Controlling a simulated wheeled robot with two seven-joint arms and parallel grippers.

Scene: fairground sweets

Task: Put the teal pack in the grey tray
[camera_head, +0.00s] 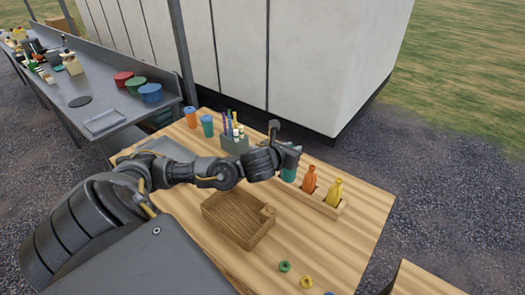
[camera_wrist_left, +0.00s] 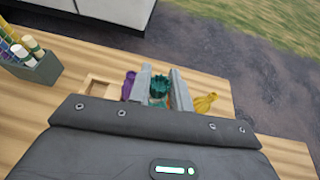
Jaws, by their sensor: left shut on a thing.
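My left gripper (camera_head: 287,163) is shut on the teal pack (camera_head: 288,175), at the wooden rack (camera_head: 327,208). In the left wrist view the teal pack (camera_wrist_left: 159,88) shows between the two fingers. I cannot tell whether its base is still in the rack. An orange pack (camera_head: 309,180) and a yellow pack (camera_head: 334,191) stand in the rack to its right. A purple pack (camera_wrist_left: 129,86) is beside the left finger in the wrist view. A flat grey tray (camera_head: 170,148) lies on the table's left part, partly hidden by my left arm. My right gripper is out of view.
An open wooden box (camera_head: 228,222) stands in front of the rack. A grey holder (camera_head: 235,143) with sticks, an orange cup (camera_head: 191,117) and a blue cup (camera_head: 207,125) are at the back. Green (camera_head: 285,266) and yellow (camera_head: 306,281) rings lie near the front edge.

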